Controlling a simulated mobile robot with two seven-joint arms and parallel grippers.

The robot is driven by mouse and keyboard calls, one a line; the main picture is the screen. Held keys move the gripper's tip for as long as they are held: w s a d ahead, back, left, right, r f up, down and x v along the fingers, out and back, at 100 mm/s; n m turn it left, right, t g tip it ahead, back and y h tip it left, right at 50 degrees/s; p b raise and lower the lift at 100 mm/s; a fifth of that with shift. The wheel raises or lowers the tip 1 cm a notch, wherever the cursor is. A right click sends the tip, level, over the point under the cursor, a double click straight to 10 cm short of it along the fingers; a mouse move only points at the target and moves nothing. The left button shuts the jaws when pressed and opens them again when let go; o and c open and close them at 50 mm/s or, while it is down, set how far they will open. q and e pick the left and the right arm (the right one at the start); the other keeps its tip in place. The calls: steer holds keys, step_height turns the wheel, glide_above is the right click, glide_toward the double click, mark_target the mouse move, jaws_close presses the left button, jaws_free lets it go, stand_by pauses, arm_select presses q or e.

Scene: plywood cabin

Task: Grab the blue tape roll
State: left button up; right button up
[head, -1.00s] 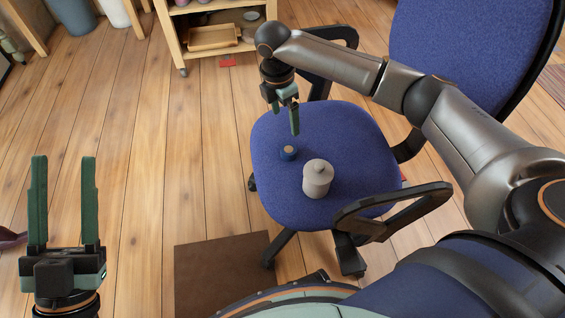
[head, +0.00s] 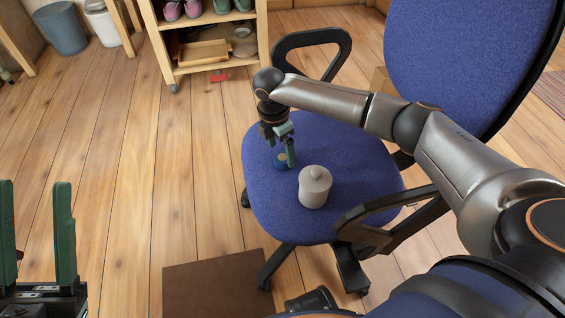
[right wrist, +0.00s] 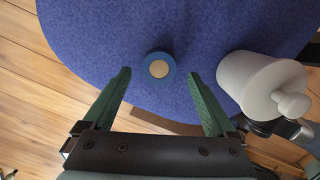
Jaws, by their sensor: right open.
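The blue tape roll (head: 281,160) lies flat on the blue seat of the office chair (head: 262,200). In the right wrist view the tape roll (right wrist: 159,68) shows a tan centre and lies ahead of the fingertips, between their lines. My right gripper (head: 286,154) is open and points down close above the roll, partly covering it in the head view; its two green fingers (right wrist: 160,82) are apart with nothing between them. My left gripper (head: 36,220) is open and empty at the left edge of the head view, partly cut off.
A grey lidded jar (head: 315,187) stands on the seat right of the roll, close to the right finger's side in the wrist view. The chair's armrest (head: 390,220) is in front. A wooden shelf (head: 215,68) stands behind; a brown mat (head: 215,285) lies on the floor.

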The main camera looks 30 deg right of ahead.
mark_target(282, 157)
steer(key=f, duration=0.1)
steer(key=f+b, duration=0.1)
steer(key=f, duration=0.1)
steer(key=shift+w+d+f, duration=0.1)
steer(key=shift+d+f, duration=0.15)
steer(key=shift+f, duration=0.05)
arm_select(q)
steer(key=shift+d+f, duration=0.2)
steer(key=shift+f, duration=1.05)
arm_select(e)
steer(key=shift+r, duration=0.1)
arm_select(q)
steer(key=shift+w, duration=0.1)
arm_select(e)
jaws_close()
